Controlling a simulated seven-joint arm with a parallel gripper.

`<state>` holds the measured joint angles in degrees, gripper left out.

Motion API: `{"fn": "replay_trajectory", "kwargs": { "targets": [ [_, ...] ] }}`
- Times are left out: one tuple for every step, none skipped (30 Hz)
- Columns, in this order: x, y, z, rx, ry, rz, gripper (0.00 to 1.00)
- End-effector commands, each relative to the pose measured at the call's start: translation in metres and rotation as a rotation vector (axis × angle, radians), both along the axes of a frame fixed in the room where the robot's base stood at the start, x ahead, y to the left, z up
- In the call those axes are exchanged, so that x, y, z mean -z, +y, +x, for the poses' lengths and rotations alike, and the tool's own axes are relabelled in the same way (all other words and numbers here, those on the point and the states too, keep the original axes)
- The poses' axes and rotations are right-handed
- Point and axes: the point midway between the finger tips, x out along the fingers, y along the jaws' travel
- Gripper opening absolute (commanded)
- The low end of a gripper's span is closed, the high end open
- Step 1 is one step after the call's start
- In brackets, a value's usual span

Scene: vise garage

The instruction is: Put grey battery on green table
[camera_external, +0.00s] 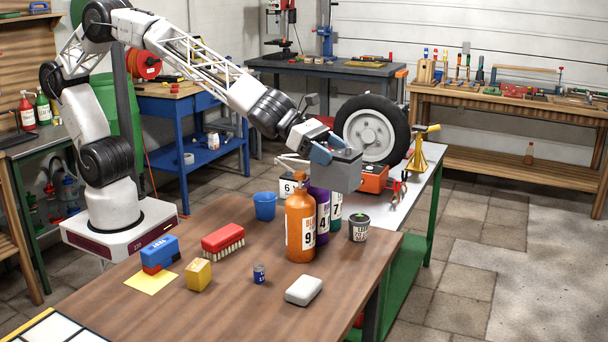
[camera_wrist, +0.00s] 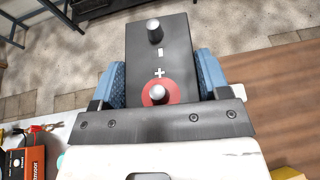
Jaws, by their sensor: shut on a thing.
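The grey battery (camera_external: 345,172) is a dark grey block held in the air, above and just behind the bottles at the back of the wooden table. The wrist view shows the battery (camera_wrist: 175,45) with two terminals, marked minus and plus, the plus one ringed in red. My gripper (camera_external: 328,158) is shut on it, with a blue finger pad on each side. The green table (camera_external: 418,198) has a pale top and green legs and stands behind and right of the wooden table. The battery hides part of its top.
Numbered bottles (camera_external: 300,222) and a dark can (camera_external: 359,228) stand below the battery.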

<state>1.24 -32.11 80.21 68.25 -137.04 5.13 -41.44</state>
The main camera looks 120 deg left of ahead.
Motion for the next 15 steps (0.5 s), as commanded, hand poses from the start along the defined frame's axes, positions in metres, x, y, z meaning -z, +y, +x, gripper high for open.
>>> {"fn": "replay_trajectory", "kwargs": {
  "targets": [
    [-0.001, 0.005, 0.001, -0.013, -0.005, 0.0, 0.0],
    [-0.001, 0.007, 0.002, -0.019, -0.006, 0.0, 0.0],
    [0.0, 0.01, 0.002, -0.028, -0.006, -0.001, 0.0],
    [0.001, 0.012, 0.003, -0.035, -0.005, 0.0, 0.0],
    [0.002, 0.014, 0.003, -0.04, -0.005, 0.0, 0.0],
    [0.003, 0.016, 0.003, -0.047, -0.005, 0.001, 0.0],
    [0.003, 0.018, 0.004, -0.052, -0.006, 0.0, 0.0],
    [0.004, 0.019, 0.004, -0.057, -0.005, 0.0, 0.0],
    [0.005, 0.021, 0.004, -0.063, -0.005, 0.0, 0.0],
    [0.005, 0.022, 0.004, -0.067, -0.005, 0.0, 0.0],
    [0.006, 0.023, 0.004, -0.07, -0.005, 0.0, 0.0],
    [0.007, 0.025, 0.005, -0.074, -0.005, 0.0, 0.0],
    [0.007, 0.026, 0.005, -0.077, -0.006, 0.0, 0.0],
    [0.007, 0.026, 0.005, -0.079, -0.006, 0.0, 0.0],
    [0.009, 0.027, 0.005, -0.081, -0.004, 0.0, 0.0]
  ]
}}
